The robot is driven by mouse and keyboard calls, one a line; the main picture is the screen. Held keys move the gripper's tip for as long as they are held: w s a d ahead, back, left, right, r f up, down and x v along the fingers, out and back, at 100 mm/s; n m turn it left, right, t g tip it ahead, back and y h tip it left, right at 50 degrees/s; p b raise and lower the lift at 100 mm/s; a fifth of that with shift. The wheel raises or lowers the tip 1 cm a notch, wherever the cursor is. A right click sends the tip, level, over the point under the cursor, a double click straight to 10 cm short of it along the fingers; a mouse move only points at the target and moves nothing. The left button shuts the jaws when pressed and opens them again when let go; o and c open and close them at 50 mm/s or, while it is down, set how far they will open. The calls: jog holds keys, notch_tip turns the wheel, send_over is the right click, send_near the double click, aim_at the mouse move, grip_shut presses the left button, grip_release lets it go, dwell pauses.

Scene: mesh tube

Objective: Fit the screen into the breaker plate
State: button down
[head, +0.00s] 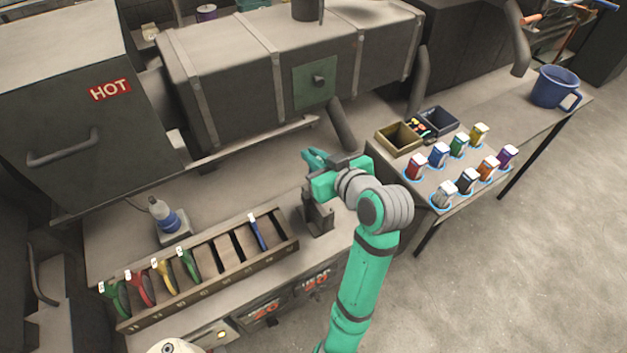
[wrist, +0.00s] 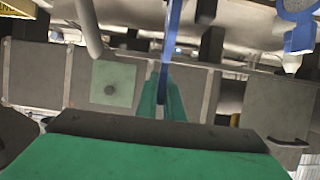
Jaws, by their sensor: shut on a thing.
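My gripper (head: 313,160) is above the workbench, over an upright grey block (head: 319,214). In the wrist view, its green fingers (wrist: 162,95) are shut on a thin blue thing (wrist: 174,35), which runs from the top of the picture to between the fingers. I cannot tell whether this is the screen. In the head view the held thing is not clearly visible. I cannot pick out the breaker plate in either view.
A divided wooden rack (head: 205,268) holds several tools with coloured handles, including a blue one (head: 257,233). A blue-based bottle (head: 165,216) stands behind it. The large grey machine (head: 290,60) bounds the back. Several coloured containers (head: 464,160) and bins (head: 399,137) are at right.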

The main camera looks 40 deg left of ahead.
notch_tip(320, 180, down, 9)
jog(key=shift+r, duration=0.1)
dwell(0.4)
jog(key=shift+f, duration=0.2)
jog(key=c, duration=2.2)
grip_release()
jog(key=shift+s, duration=0.1)
jog(key=shift+r, duration=0.15)
jog(key=shift+d+r, duration=0.15)
jog(key=v, duration=1.1)
jog(key=shift+s+d, duration=0.1)
jog(key=shift+d, duration=0.15)
